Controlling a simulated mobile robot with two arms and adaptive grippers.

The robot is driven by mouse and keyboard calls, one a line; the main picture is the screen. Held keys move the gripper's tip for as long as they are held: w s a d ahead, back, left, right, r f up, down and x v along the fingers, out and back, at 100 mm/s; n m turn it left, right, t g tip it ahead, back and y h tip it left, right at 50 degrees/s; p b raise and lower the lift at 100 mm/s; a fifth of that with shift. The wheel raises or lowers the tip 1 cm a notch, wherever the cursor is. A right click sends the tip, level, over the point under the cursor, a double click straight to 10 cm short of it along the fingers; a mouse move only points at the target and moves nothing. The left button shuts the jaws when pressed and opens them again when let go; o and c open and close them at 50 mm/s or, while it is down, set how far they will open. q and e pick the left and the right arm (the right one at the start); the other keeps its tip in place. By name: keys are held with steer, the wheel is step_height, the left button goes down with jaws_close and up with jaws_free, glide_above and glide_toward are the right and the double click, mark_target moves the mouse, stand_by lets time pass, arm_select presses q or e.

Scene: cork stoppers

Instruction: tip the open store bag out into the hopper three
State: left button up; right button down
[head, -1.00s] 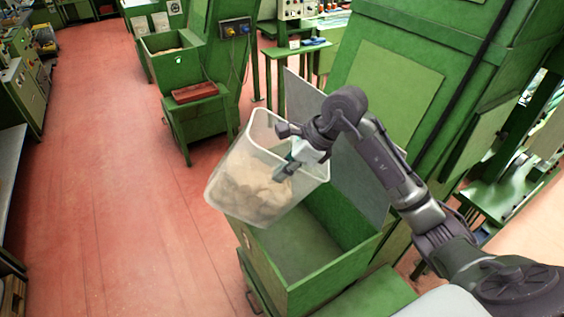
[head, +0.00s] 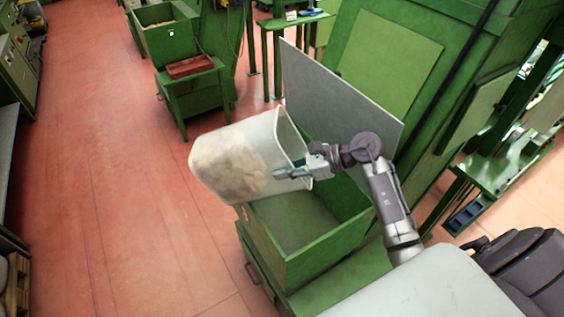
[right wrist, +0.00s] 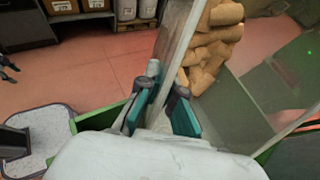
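The store bag (head: 272,135) is a translucent, open-topped container with tan corks (head: 228,168) in its lower left part. It is tilted well over, its mouth facing right, above the left part of a green open hopper (head: 325,246). The hopper's visible inside looks empty; no number on it is readable. My right gripper (head: 297,173) is at the bag's rim. In the right wrist view, its teal fingers (right wrist: 160,112) pinch the bag's wall (right wrist: 178,50), with corks (right wrist: 215,45) behind it. My left gripper is not in view.
A grey panel (head: 335,90) stands upright behind the hopper, against a tall green machine (head: 400,75). Another green bin with corks (head: 168,40) and a red tray (head: 190,66) stand farther back. Red floor (head: 110,190) is open at the left.

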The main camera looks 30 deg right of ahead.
mark_target(302, 179)
steer(key=f+y+b, duration=0.1)
steer(key=b, duration=0.3)
steer(key=d+f+t+y+b, duration=0.1)
steer(key=f+b, duration=0.1)
steer(key=b, duration=0.2)
steer(key=s+f+t+y+b, duration=0.1)
steer(key=f+b, duration=0.1)
steer(key=b, duration=0.3)
steer(key=shift+d+y, duration=0.25)
steer(key=shift+y, duration=0.05)
steer(key=d+r+t+y+b, duration=0.1)
steer(key=b, duration=0.3)
steer(key=s+d+r+t+y+b, duration=0.1)
steer(key=y+b, duration=0.1)
steer(key=b, duration=0.2)
steer(key=shift+r+t, duration=0.1)
steer(key=shift+t, duration=0.2)
steer(key=shift+s+d+r+t+y+b, duration=0.2)
steer(key=shift+r+y+b, duration=0.2)
steer(key=shift+b, duration=0.2)
steer(key=shift+s+d+r+t+y+b, duration=0.1)
steer(key=shift+r+t+y+b, duration=0.1)
steer(key=shift+r+y+b, duration=0.3)
steer(key=shift+f, duration=0.2)
